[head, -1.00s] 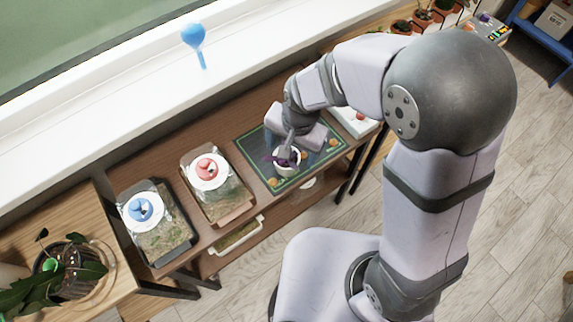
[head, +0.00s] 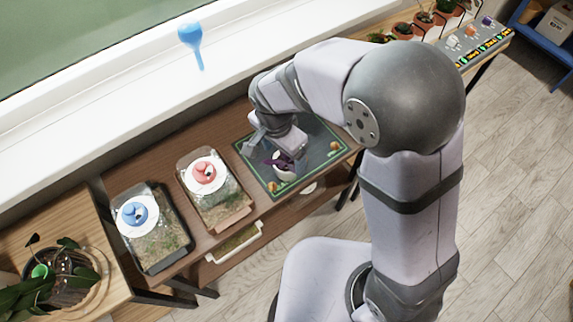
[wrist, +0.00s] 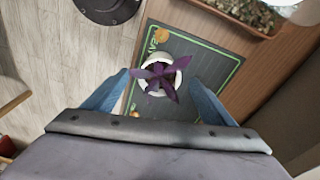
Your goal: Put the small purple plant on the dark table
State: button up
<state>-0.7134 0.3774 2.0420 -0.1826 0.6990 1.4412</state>
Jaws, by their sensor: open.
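The small purple plant (head: 270,161) stands in a white pot (head: 285,177) on a dark, green-edged mat (head: 318,152) on the brown wooden table (head: 124,172). In the wrist view, the purple leaves (wrist: 159,77) spread over the white pot (wrist: 151,62). My gripper (wrist: 159,80) is open, its two blue-grey fingers apart on either side of the plant in the picture. In the head view, my gripper (head: 277,147) is just above and behind the pot. The fingers hold nothing; their exact height above the pot is hard to tell.
Two clear terrariums, one with a red-knobbed lid (head: 205,172) and one with a blue-knobbed lid (head: 136,214), stand left of the mat. A lighter table with a leafy plant (head: 68,272) is at lower left.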

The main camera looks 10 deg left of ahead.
aim_at(287, 163)
jog(key=shift+w+d+f+p, duration=0.1)
jog(key=shift+w+f+p, duration=0.05)
jog(key=shift+f, duration=0.7)
jog(key=shift+w+d+f+p, duration=0.1)
jog(key=shift+w+f+p, duration=0.1)
jog(key=shift+f, duration=0.65)
jog(key=shift+w+d+f+p, duration=0.1)
jog(key=shift+w+f+p, duration=0.05)
jog(key=shift+f, duration=0.7)
jog(key=c, duration=1.4)
jog(key=shift+r, duration=0.1)
notch_tip(287, 163, up, 10)
jog(key=shift+b, duration=0.35)
